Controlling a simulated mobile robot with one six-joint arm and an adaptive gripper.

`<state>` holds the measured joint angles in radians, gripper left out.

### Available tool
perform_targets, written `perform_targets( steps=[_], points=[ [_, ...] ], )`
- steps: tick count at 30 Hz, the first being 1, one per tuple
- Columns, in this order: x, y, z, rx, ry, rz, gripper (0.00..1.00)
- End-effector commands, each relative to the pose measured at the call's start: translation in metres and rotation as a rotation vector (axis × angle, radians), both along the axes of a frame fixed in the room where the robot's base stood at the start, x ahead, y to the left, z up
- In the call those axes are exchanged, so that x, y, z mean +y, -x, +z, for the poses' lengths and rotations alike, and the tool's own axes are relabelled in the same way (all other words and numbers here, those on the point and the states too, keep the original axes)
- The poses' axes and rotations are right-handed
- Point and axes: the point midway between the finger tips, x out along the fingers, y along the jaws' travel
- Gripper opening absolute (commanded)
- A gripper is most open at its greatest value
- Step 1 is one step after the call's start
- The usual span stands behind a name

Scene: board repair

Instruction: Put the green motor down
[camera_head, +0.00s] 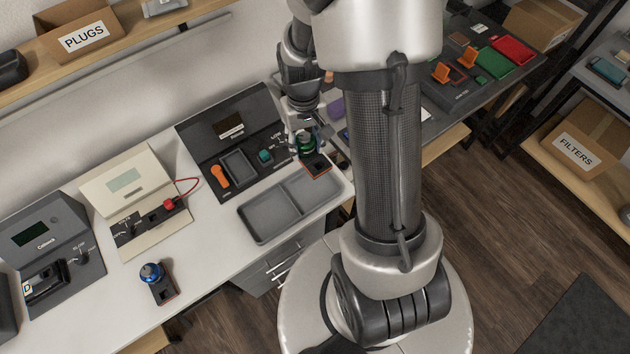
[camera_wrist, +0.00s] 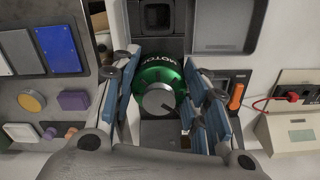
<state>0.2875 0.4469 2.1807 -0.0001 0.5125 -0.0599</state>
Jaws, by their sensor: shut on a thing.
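The green motor (camera_wrist: 160,82) is between the blue-padded fingers of my gripper (camera_wrist: 165,110) in the wrist view, with its silver shaft end facing the camera. In the head view my gripper (camera_head: 305,138) is shut on the green motor (camera_head: 306,143). The motor is over or at a small dark base with a red edge (camera_head: 317,165), beside the dark console. I cannot tell whether the motor touches that base.
An empty grey two-part tray (camera_head: 290,206) lies in front of the dark console (camera_head: 226,135). A blue motor (camera_head: 152,272) stands on a dark base at the lower left. A beige device (camera_head: 135,200) with a red cable and a grey device (camera_head: 52,250) are further left. Bare white table (camera_head: 205,245) lies between.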

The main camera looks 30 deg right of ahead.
Motion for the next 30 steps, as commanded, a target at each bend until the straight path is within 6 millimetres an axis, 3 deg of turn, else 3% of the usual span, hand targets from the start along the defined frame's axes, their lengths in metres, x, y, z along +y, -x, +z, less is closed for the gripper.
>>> perform_targets(
  steps=[1,3,12,22,30],
  points=[
    [0.000,0.001,-0.020,0.006,-0.001,0.000,0.17],
    [0.001,0.002,-0.039,0.007,-0.002,0.000,0.17],
    [0.000,0.001,-0.111,0.004,-0.001,0.000,0.17],
    [0.000,0.000,-0.138,0.001,0.000,0.000,0.17],
    [0.000,0.000,-0.173,0.003,-0.001,0.000,0.17]
  ],
)
